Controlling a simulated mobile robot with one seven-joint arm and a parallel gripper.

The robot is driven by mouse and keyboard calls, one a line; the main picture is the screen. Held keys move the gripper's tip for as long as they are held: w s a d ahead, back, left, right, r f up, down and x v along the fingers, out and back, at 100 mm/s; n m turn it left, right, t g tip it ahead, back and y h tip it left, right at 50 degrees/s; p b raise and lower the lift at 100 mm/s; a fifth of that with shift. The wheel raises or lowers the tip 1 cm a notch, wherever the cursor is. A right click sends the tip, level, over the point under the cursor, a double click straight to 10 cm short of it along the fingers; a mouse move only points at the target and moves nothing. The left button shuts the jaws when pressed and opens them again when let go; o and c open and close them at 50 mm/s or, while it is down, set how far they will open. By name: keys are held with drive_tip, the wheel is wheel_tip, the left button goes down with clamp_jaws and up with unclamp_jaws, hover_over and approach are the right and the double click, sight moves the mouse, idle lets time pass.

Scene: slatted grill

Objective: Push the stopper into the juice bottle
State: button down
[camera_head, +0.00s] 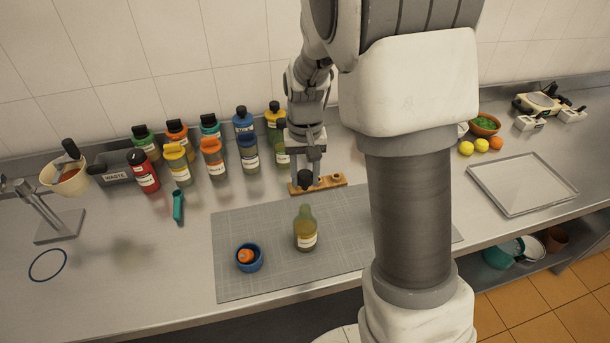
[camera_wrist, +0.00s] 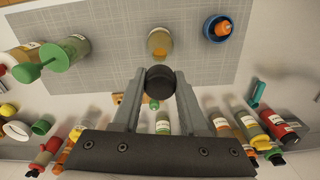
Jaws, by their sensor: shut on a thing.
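The juice bottle (camera_head: 305,238) stands upright on the grey mat, with a pale label and yellowish contents. It also shows in the wrist view (camera_wrist: 160,43), with its mouth uncovered. My gripper (camera_head: 305,172) is shut on a black stopper (camera_head: 305,178), which also shows between the fingers in the wrist view (camera_wrist: 160,82). The stopper is behind the bottle in the head view, apart from its neck. A wooden rack (camera_head: 332,181) lies behind it, partly hidden by my gripper.
A blue bowl (camera_head: 250,264) holding an orange thing stands left of the bottle on the mat (camera_head: 232,232). Several capped bottles line the back wall. A teal tool (camera_head: 178,207) lies left of the mat. A metal tray (camera_head: 520,184) and fruit are at the right.

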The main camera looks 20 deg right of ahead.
sight(305, 189)
drive_tip(key=shift+f+b, duration=2.3)
drive_tip(key=shift+f, duration=0.6)
drive_tip(key=shift+f+b, duration=1)
drive_tip(key=shift+f, duration=0.25)
drive_tip(key=shift+c, duration=1.8)
unclamp_jaws()
drive_tip(key=shift+r, duration=0.1)
wheel_tip(305, 189, up, 17)
drive_tip(key=shift+r, duration=0.15)
